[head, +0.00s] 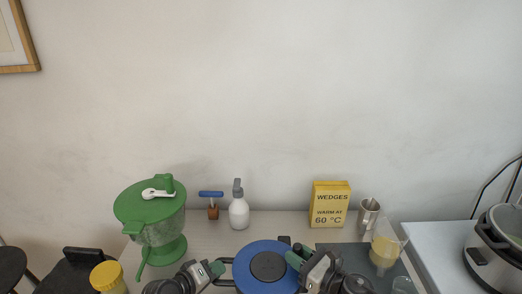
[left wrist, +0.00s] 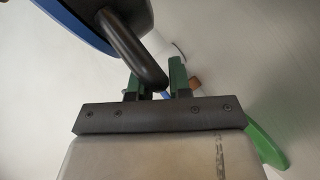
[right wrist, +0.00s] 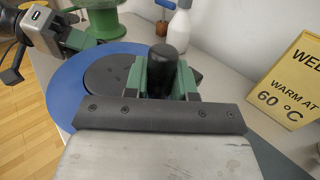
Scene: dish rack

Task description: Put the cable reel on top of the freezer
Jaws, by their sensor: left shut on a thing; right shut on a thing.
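The cable reel (head: 252,250) is a blue disc with a dark round hub, at the bottom middle of the head view. It also shows in the right wrist view (right wrist: 70,97), and partly in the left wrist view (left wrist: 72,22). My left gripper (head: 218,268) is shut on the black looped handle (left wrist: 130,48) at the reel's left side. My right gripper (head: 298,260) is shut on a black knob or grip (right wrist: 163,62) at the reel's right side. I cannot tell for sure which surface is the freezer; a pale top (head: 430,240) stands at the right.
A green strainer-like vessel (head: 163,230) and yellow-lidded jar (head: 106,275) stand left. Behind are a blue-handled tool (head: 211,195), white spray bottle (head: 239,212), yellow WEDGES box (head: 330,205), metal cup (head: 368,214) and jug (head: 384,250). A cooker (head: 500,250) sits on the pale top.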

